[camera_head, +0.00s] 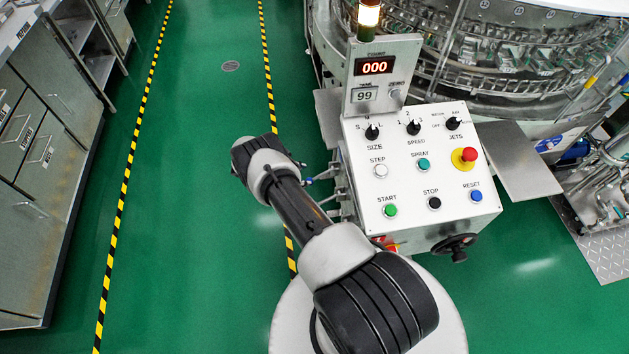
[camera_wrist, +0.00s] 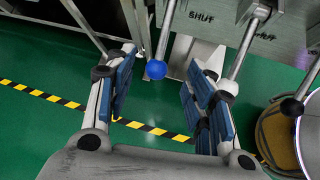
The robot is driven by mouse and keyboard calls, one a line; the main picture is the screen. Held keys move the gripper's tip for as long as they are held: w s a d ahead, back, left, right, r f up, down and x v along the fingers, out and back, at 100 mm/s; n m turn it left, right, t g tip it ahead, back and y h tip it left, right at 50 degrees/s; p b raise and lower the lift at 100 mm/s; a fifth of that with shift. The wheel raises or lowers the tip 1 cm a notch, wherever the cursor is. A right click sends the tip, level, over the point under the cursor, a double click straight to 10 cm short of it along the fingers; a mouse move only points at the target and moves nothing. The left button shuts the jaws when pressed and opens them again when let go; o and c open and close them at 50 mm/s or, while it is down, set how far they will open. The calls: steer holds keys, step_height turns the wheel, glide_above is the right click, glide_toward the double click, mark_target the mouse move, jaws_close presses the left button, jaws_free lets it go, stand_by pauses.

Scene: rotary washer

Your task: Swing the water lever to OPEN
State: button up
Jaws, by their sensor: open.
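A metal lever with a blue ball knob (camera_wrist: 156,69) shows at the upper middle of the wrist view. It hangs from a grey valve block (camera_wrist: 215,30) marked SHUT; I see no OPEN mark, and which lever is the water lever is not readable. My gripper (camera_wrist: 160,82) is open, with its blue-padded fingers spread left and right of the blue knob. The knob appears between them in the picture, with green floor on both sides of it; its depth relative to the fingertips is unclear.
Another lever (camera_wrist: 248,42) runs down behind the right finger. A black-knobbed lever (camera_wrist: 292,107) is further right. The white control panel (camera_head: 410,230), with buttons and dials, stands right of my arm. Green floor (camera_head: 200,230) is clear to the left, up to steel cabinets (camera_head: 45,240).

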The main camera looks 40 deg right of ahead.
mark_target(315, 178)
steer(key=b+x, duration=0.2)
steer(key=x, duration=0.6)
steer(key=shift+d+f, duration=0.2)
steer(key=shift+c, duration=0.6)
jaws_close()
